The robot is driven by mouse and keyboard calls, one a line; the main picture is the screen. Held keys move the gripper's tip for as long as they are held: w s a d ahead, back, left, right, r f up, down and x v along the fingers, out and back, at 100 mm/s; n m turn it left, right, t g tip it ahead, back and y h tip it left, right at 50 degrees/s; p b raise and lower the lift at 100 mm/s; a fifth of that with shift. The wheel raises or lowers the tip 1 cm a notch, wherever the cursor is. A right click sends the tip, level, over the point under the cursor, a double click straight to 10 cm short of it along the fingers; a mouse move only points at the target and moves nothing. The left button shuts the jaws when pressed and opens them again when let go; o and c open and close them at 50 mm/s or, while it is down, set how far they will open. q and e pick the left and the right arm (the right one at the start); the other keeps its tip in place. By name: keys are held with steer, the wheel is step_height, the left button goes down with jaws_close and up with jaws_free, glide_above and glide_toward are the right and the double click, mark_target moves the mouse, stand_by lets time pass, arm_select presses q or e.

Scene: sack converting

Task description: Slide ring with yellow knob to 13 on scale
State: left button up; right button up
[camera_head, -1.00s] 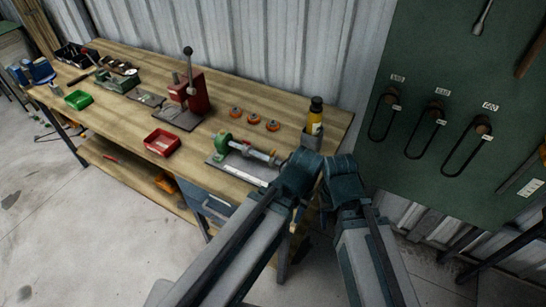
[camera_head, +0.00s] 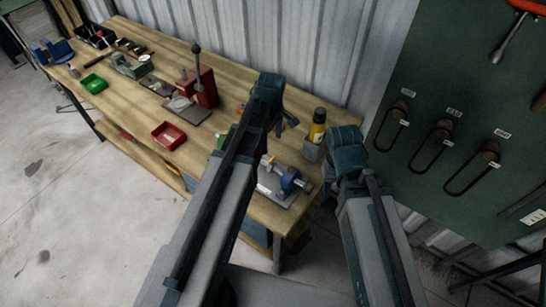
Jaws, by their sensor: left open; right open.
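The slide fixture (camera_head: 272,196) lies on the bench's right part, largely covered by my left arm. A small yellow piece (camera_head: 268,160), perhaps the ring's knob, shows beside the arm. The ring itself and the scale's numbers cannot be made out. My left gripper (camera_head: 267,92) is up and beyond the fixture, apart from the knob; its fingers are mostly hidden. My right gripper (camera_head: 336,172) is right of the blue block, by the bench's right end. I see nothing held in either gripper.
A yellow bottle with a black cap (camera_head: 317,126) and a grey block (camera_head: 312,150) stand close to my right gripper. A red lever press (camera_head: 205,88) is behind left. A red tray (camera_head: 168,136) lies on the left. A green tool board (camera_head: 440,90) stands at right.

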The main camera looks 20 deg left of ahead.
mark_target(272, 161)
arm_select(q)
steer(key=shift+s+f, duration=0.1)
steer(key=shift+f, duration=0.05)
step_height(272, 161, down, 14)
steer(key=b, duration=1.4)
steer(key=shift+r, duration=0.2)
jaws_close()
